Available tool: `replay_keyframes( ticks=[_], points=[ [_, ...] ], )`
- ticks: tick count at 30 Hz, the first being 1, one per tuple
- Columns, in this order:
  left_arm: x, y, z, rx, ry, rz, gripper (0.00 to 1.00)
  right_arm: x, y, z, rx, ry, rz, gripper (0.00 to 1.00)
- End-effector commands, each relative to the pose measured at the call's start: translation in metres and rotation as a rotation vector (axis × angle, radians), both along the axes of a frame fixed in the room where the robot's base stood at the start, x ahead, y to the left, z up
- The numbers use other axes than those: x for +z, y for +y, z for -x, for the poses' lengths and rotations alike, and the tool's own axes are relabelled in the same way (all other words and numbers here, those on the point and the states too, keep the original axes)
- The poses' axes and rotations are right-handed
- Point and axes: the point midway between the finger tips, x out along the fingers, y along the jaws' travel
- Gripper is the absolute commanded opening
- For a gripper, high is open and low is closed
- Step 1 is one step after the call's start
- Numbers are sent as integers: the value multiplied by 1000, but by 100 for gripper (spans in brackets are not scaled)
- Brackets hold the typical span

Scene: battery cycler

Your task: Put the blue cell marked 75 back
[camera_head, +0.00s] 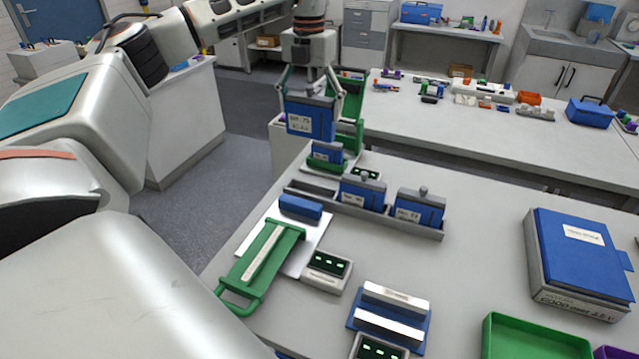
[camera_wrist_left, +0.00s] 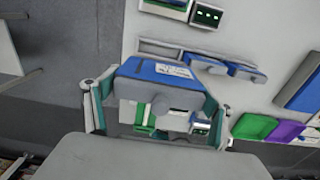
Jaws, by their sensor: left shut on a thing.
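My left gripper (camera_head: 311,100) is shut on a blue cell (camera_head: 310,122), whose white label seems to read 75. It holds the cell upright in the air above the table's back left corner. In the left wrist view, the cell (camera_wrist_left: 165,72) sits between the two fingers of the gripper (camera_wrist_left: 157,105). A grey rack (camera_head: 428,233) stands on the table in front of the held cell. Two blue cells, one in the middle (camera_head: 362,196) and one at the right (camera_head: 419,209), stand in it. The rack's left slot looks empty. My right gripper is not in view.
Behind the rack is a smaller blue cell (camera_head: 327,155) in a green holder. A green lever clamp (camera_head: 262,262) and a small display box (camera_head: 327,270) stand in front of the rack. A blue binder (camera_head: 583,255) and a green tray (camera_head: 535,340) are at the right.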

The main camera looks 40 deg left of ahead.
Motion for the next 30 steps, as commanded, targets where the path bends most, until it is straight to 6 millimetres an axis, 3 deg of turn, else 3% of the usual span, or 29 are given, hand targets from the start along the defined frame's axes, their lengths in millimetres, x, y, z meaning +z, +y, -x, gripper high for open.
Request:
replay_keyframes(
  ticks=[18,30],
  points=[
    [-129,0,1,-1,2,1,34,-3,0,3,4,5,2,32],
    [-167,0,1,1,1,1,34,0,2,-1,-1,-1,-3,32]
  ],
)
